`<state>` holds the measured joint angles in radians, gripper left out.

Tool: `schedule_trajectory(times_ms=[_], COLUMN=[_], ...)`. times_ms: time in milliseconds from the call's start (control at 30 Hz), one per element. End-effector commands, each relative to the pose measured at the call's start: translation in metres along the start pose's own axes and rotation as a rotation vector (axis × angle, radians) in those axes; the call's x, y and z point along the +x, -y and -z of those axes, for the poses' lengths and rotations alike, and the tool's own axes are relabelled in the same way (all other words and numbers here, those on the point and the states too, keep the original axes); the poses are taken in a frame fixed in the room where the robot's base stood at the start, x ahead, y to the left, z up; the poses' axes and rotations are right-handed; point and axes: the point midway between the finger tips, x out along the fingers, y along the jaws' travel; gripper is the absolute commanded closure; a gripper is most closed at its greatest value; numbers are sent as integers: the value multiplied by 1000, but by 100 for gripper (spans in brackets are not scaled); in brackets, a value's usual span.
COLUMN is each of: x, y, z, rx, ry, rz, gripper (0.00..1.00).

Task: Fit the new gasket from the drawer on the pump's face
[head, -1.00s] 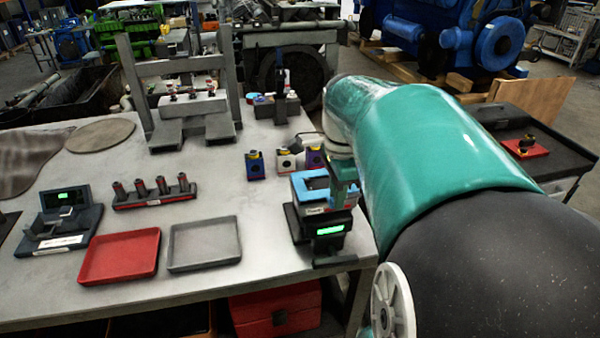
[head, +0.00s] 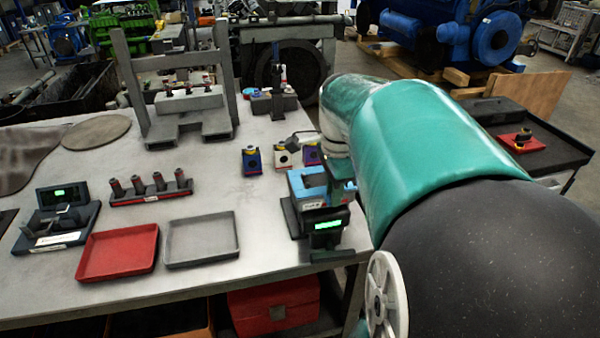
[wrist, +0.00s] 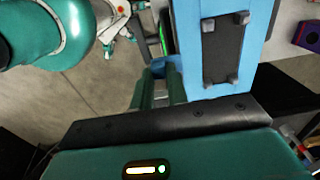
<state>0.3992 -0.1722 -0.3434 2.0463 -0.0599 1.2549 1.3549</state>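My gripper (wrist: 161,86) is at the blue unit (wrist: 213,70). Its two dark green fingers stand close together with a blue handle-like part (wrist: 163,66) between them, and it looks shut on that part. In the head view my gripper (head: 342,190) is partly hidden below my teal arm, at the right side of the blue unit (head: 302,184) near the table's right edge. A dark box with a lit green display (head: 327,226) stands in front of the unit. I cannot make out a gasket, an open drawer or the pump's face.
Blue, white and purple small blocks (head: 284,155) stand behind the blue unit. A red tray (head: 119,252), a grey tray (head: 202,241) and a rack of several dark cylinders (head: 151,190) lie left. A metal frame (head: 136,85) stands behind. A dark cart (head: 545,155) is at right.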

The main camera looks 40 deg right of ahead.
Motion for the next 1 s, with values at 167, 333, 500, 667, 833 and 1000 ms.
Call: schedule_trajectory(times_ms=[167, 333, 500, 667, 833, 1000], x=[1, 1, -4, -27, -64, -102], y=[0, 0, 0, 0, 1, 1], z=[0, 0, 0, 0, 0, 0], rx=[0, 0, 0, 0, 0, 1], ry=[0, 0, 0, -1, -1, -1], rz=[-3, -2, -1, 2, 3, 2], gripper=[59, 59, 59, 59, 59, 59])
